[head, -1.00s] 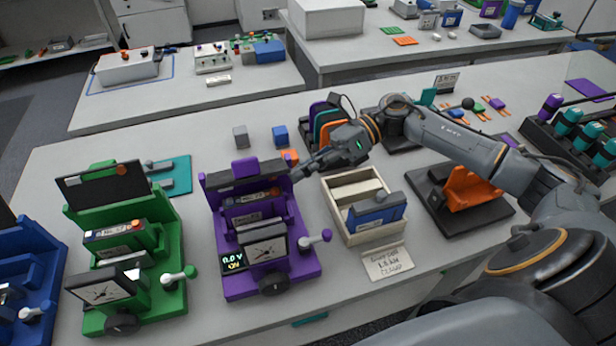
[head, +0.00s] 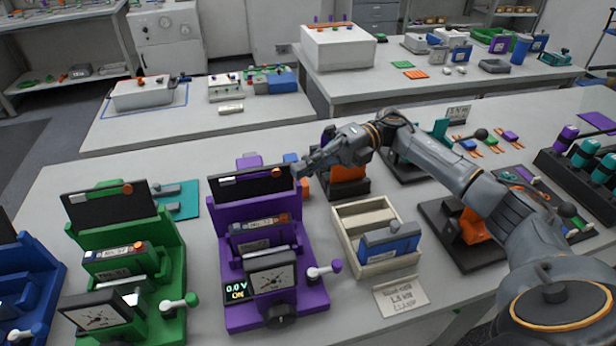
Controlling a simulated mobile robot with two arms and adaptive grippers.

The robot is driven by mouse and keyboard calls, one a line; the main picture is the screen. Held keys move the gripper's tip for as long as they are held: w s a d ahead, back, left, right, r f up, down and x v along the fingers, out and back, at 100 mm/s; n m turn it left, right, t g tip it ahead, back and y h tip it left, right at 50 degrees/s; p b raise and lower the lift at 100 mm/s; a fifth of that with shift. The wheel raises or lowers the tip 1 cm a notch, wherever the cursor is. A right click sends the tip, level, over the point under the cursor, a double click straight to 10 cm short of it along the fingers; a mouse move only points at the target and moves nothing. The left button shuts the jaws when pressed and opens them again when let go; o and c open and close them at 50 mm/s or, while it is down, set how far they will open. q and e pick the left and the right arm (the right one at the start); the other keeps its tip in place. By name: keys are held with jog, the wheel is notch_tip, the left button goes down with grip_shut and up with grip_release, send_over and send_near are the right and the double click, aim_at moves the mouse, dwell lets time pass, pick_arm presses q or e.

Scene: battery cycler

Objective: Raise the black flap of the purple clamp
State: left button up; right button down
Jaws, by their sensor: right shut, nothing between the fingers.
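The purple clamp (head: 232,312) stands on the table in the middle of the head view. Its black flap (head: 245,189) stands raised at the back of the clamp, its broad face toward me, much like the flap of the green clamp (head: 168,262). A battery cell (head: 263,226) with an orange end lies in the clamp below the flap. My right gripper (head: 301,171) is shut and empty, beside the flap's upper right corner. I cannot tell whether its tips touch the flap. My left gripper is not in view.
A blue clamp (head: 28,285) is at far left.

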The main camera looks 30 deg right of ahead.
jog(key=w+m+b, duration=0.1)
jog(key=w+m+y+b, duration=0.1)
jog(key=m, duration=0.1)
jog(key=shift+w+d, duration=0.25)
jog(key=shift+d, duration=0.05)
jog(key=shift+r, duration=0.1)
dwell(0.5)
notch_tip(320, 180, up, 10)
dwell(0.6)
dwell(0.3)
